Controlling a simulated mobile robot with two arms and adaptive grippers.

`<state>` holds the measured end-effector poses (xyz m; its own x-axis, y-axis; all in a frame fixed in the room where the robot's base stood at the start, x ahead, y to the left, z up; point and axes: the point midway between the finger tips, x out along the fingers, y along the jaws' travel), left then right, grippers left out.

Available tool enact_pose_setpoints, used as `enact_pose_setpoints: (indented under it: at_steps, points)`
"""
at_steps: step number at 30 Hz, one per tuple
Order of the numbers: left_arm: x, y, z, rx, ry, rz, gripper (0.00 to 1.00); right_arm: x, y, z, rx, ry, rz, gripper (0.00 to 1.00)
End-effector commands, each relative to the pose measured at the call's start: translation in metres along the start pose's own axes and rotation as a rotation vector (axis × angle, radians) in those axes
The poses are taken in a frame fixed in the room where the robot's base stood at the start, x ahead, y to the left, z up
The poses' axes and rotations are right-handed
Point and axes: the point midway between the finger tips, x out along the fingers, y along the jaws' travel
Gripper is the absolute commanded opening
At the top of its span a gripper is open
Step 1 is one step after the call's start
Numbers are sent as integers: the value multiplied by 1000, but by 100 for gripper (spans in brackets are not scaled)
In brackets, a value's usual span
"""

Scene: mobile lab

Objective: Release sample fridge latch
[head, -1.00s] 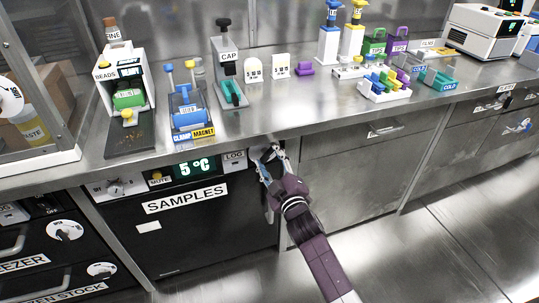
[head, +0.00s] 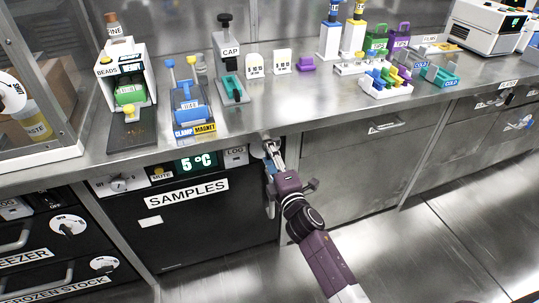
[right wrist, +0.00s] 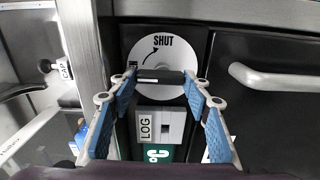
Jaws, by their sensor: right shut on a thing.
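The sample fridge (head: 215,225) is the black front marked SAMPLES under the bench. Its latch is a white disc (right wrist: 140,48) marked SHUT, with a curved arrow and a dark bar handle (right wrist: 160,77). In the right wrist view the handle lies across between my fingertips, and the bar looks roughly level. My right gripper (head: 270,149) is shut on the latch handle at the fridge's upper right corner; it also shows in the right wrist view (right wrist: 159,78). In the head view the gripper hides most of the latch. My left gripper is not in view.
The LOG label (head: 235,156) and the 5 °C display (head: 196,164) sit left of the latch. The bench edge (head: 330,118) overhangs just above my gripper. A steel cabinet (head: 350,175) stands to the right. The floor (head: 450,220) in front is clear.

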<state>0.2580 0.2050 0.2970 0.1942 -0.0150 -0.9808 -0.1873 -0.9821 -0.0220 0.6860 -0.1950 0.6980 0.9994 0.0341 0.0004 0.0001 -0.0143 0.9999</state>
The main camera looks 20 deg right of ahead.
Motion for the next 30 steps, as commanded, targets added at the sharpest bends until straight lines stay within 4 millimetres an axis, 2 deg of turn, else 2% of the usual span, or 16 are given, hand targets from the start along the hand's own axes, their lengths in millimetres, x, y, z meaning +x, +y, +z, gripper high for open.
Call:
enact_pose_setpoints:
  at_steps: [17, 18, 21, 22, 30]
  points:
    - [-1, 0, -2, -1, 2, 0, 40, 0, 0, -1, -33, 2, 1, 20]
    - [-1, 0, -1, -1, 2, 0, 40, 0, 0, -1, -33, 2, 1, 49]
    - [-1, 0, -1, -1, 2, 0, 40, 0, 0, -1, -32, 1, 1, 60]
    - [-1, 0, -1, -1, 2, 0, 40, 0, 0, 0, -32, 1, 1, 62]
    - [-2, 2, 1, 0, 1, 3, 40, 0, 0, 0, -30, 0, 0, 62]
